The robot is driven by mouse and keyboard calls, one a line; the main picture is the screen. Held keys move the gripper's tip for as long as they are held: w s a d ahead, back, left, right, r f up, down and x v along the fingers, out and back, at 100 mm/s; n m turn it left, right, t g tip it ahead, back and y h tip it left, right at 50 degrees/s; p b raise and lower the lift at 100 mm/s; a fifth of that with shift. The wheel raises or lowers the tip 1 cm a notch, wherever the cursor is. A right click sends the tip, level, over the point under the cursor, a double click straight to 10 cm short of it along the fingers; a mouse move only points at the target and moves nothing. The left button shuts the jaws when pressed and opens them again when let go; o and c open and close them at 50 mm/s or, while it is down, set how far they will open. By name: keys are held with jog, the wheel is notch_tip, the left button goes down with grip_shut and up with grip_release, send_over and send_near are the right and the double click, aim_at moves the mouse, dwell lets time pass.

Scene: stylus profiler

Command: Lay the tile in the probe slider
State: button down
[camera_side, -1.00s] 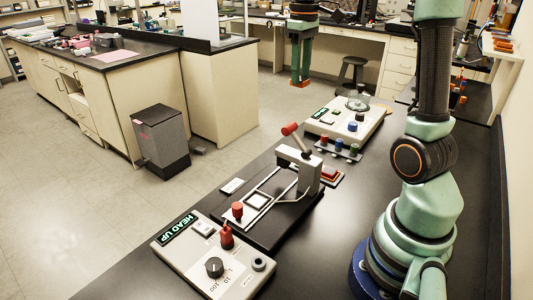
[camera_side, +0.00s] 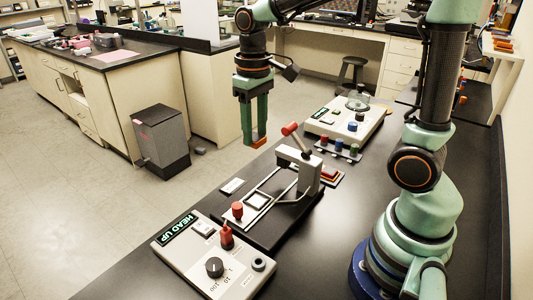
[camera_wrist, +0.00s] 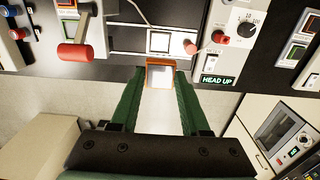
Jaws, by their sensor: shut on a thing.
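My gripper (camera_side: 254,138) is shut on an orange-rimmed tile (camera_side: 260,142) with a pale middle; the tile (camera_wrist: 160,76) also shows between the fingertips in the wrist view. In the side view the gripper hangs in the air, up and left of the profiler. The probe slider (camera_side: 257,201), a pale square frame on light rails, looks empty; it also shows in the wrist view (camera_wrist: 158,41), just beyond the tile. A red knob (camera_side: 237,210) stands at its near end.
A red-handled lever (camera_side: 291,130) rises on the bridge (camera_side: 298,160) over the slider's far end. A grey control box (camera_side: 214,255) stands in front and another (camera_side: 345,118) behind. Orange pieces (camera_side: 330,174) lie right of the bridge.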

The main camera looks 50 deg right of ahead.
send_over(257, 201)
notch_tip(257, 201, down, 11)
jog(key=shift+r, duration=0.15)
jog(key=shift+f, duration=2.45)
jog(key=shift+f, duration=0.5)
jog(key=shift+f, duration=0.3)
jog(key=shift+c, duration=1.5)
grip_release()
jog(key=shift+c, duration=0.4)
